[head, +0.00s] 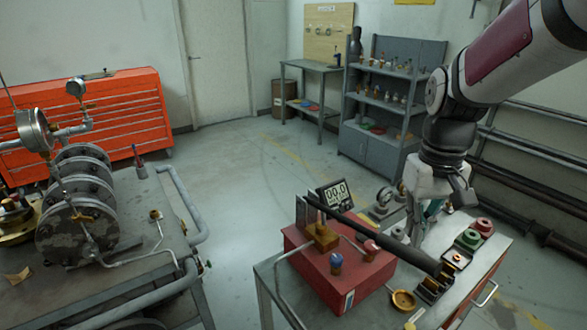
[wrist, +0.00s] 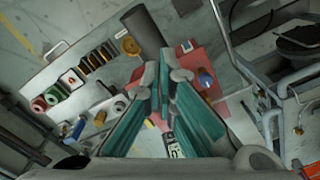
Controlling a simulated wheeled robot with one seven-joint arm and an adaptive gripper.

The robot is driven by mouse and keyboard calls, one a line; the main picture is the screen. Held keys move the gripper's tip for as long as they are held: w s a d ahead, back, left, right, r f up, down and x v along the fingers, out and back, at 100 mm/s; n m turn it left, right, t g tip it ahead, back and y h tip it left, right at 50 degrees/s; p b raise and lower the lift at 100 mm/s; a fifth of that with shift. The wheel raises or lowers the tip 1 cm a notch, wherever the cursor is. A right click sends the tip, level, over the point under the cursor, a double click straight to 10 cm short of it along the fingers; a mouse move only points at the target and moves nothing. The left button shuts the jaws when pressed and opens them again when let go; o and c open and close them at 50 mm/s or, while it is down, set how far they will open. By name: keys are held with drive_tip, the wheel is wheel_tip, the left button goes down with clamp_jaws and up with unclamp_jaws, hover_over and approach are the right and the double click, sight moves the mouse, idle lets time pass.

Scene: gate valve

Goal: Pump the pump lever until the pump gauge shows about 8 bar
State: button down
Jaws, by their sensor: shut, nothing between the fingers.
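The pump is a red box (head: 325,268) on a bench, with a brass block on top. The pump lever (head: 385,245) is a long black bar, slanting from the block down to a thick dark grip at the right.
The bench also holds a brass dish (head: 403,299), red and green round parts (head: 469,238) and small fittings. A bench with flanged pipework (head: 85,195) stands at the left. A red tool cabinet (head: 110,110) and grey shelf (head: 385,100) stand behind. The floor between is clear.

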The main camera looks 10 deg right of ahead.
wheel_tip(320, 180, down, 15)
drive_tip(key=b, duration=0.7)
idle(0.3)
drive_tip(key=shift+r, duration=0.15)
wheel_tip(320, 180, up, 12)
drive_tip(key=p, duration=0.9)
drive_tip(key=shift+s, duration=0.15)
drive_tip(key=shift+r+p, duration=0.25)
drive_tip(key=shift+p, duration=0.05)
